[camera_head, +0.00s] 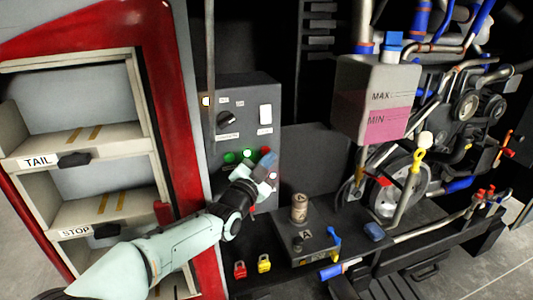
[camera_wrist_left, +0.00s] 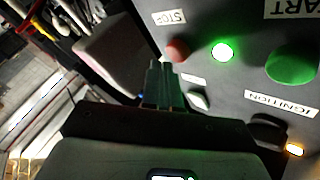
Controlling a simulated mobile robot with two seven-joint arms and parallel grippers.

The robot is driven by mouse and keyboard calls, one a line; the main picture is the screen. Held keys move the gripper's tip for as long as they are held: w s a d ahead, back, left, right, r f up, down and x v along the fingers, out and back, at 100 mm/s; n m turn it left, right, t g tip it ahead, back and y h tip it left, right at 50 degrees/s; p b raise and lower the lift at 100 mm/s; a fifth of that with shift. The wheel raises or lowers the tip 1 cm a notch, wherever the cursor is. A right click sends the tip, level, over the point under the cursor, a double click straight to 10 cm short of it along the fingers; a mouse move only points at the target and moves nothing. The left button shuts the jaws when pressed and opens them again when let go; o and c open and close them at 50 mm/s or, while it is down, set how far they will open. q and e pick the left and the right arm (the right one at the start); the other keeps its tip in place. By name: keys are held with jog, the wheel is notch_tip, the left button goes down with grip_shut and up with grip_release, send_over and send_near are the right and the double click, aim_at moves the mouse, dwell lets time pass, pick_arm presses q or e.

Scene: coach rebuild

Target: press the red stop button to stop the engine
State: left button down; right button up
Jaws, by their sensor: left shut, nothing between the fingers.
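The red stop button (camera_head: 266,151) is on the front of a dark grey control panel (camera_head: 258,92). In the left wrist view the red button (camera_wrist_left: 177,50) sits below a STOP label (camera_wrist_left: 170,17), beside a lit green lamp (camera_wrist_left: 222,52). My left gripper (camera_head: 268,166) is shut and empty, with its tips close to the red button. In the left wrist view its fingertips (camera_wrist_left: 160,64) appear just left of and below the button; I cannot tell whether they touch it. My right gripper is not in view.
A green START button (camera_wrist_left: 292,66) and an ignition knob (camera_wrist_left: 267,132) are on the same panel. A red-framed shelf (camera_head: 172,90) stands left. A tank marked MAX and MIN (camera_head: 365,85) and engine parts fill the right. Padlocks (camera_head: 264,263) are below.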

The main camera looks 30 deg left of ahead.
pick_arm(q)
jog(key=shift+w+a, duration=0.25)
dwell(0.7)
jog(key=shift+w+a+r, duration=0.15)
jog(key=shift+a+r, duration=0.05)
jog(key=shift+a, duration=0.2)
dwell(0.8)
jog(key=shift+s+d+f+b, duration=0.15)
jog(key=shift+f+b, duration=0.25)
jog(key=shift+b, duration=0.5)
jog(key=shift+s, duration=0.3)
jog(key=shift+s+d+b, duration=1.7)
jog(key=shift+d+b, duration=0.1)
jog(key=shift+d, duration=0.2)
